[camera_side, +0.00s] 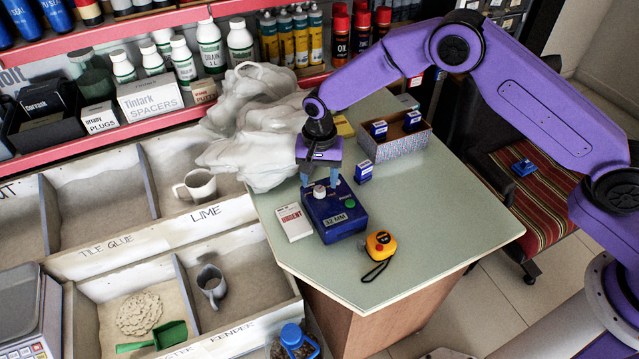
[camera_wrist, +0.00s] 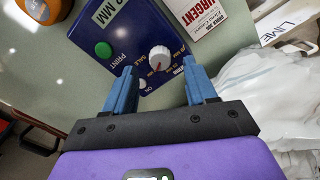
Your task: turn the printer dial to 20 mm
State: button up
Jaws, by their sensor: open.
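The printer (camera_side: 333,213) is a dark blue box on the pale green counter, with a green button and a label reading "32 MM". Its white dial (camera_side: 319,191) is on the top face. In the wrist view the printer (camera_wrist: 135,32) shows its green PRINT button (camera_wrist: 103,49) and the white dial (camera_wrist: 159,57), which has a red pointer mark; the dial's scale is too small to read. My gripper (camera_wrist: 160,80) is open, with blue fingers on either side just short of the dial in that view. In the side view my gripper (camera_side: 320,180) is over the printer's back part.
A white URGENT card (camera_side: 293,222) lies left of the printer and an orange tape measure (camera_side: 380,245) to its right. A small blue box (camera_side: 363,171) and an open carton (camera_side: 393,143) stand behind. Crumpled plastic sheeting (camera_side: 255,120) heaps behind left.

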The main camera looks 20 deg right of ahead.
aim_at(319, 189)
jog(key=shift+f, duration=1.55)
grip_shut()
